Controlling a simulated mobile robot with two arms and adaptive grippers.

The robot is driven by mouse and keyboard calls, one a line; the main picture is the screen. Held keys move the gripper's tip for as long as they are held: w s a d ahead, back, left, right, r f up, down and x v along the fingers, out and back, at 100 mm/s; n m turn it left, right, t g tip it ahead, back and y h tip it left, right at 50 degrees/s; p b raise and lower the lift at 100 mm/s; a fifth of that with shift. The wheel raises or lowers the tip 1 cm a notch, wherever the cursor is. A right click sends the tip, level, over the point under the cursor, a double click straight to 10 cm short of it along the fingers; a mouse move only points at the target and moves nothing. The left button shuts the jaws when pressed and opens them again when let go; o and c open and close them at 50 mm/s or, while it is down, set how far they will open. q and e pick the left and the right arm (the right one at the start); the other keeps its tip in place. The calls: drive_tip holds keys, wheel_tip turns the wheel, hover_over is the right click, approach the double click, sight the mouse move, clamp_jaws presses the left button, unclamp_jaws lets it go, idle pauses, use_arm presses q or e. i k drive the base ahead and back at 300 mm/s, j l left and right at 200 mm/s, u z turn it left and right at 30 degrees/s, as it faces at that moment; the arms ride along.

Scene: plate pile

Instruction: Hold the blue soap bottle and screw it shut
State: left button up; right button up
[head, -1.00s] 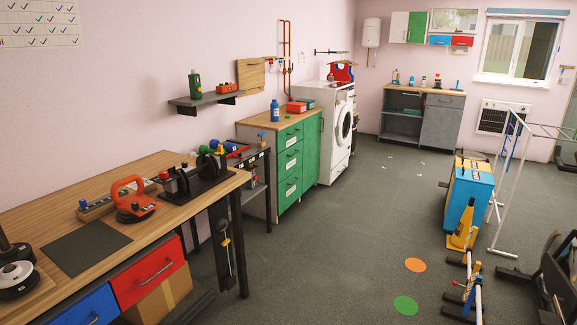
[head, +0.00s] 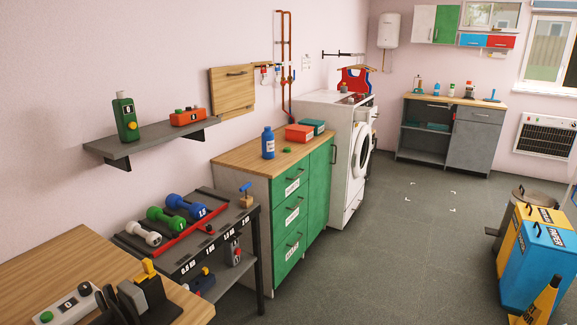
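A blue bottle (head: 268,143) with a white label stands upright on the wooden top of the green cabinet (head: 301,215), in the middle of the head view. Its top looks blue; I cannot tell whether a cap is on it. A small round green piece (head: 287,149) lies on the cabinet top just right of the bottle, apart from it. A smaller blue bottle (head: 436,90) stands on the far counter. Neither of my grippers is in view.
A red box (head: 299,132) and a teal box (head: 313,125) sit behind the bottle. A washing machine (head: 345,140) stands beyond the cabinet. A dumbbell rack (head: 250,225) and workbench (head: 40,270) are nearer. The floor (head: 400,240) right of the cabinet is open.

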sight(268, 136)
drive_tip(key=i, duration=1.35)
drive_tip(key=i+l+u, duration=0.1)
drive_tip(key=u, duration=0.3)
drive_tip(key=i+l+u, duration=0.15)
drive_tip(key=u, duration=0.25)
drive_tip(key=i+l+u, duration=0.1)
drive_tip(key=l, duration=0.25)
drive_tip(key=i+l+u, duration=0.1)
drive_tip(key=i+l, duration=0.15)
drive_tip(key=l, duration=0.15)
drive_tip(key=i+l+u, duration=0.15)
drive_tip(key=l, duration=0.25)
drive_tip(key=i+l+u, duration=0.1)
drive_tip(key=l, duration=0.3)
drive_tip(key=i+l+u, duration=0.1)
drive_tip(key=l, duration=0.3)
drive_tip(key=i+l, duration=0.15)
drive_tip(key=l, duration=0.15)
drive_tip(key=i+l, duration=0.1)
drive_tip(key=l, duration=0.2)
drive_tip(key=i+l, duration=0.15)
drive_tip(key=l, duration=0.15)
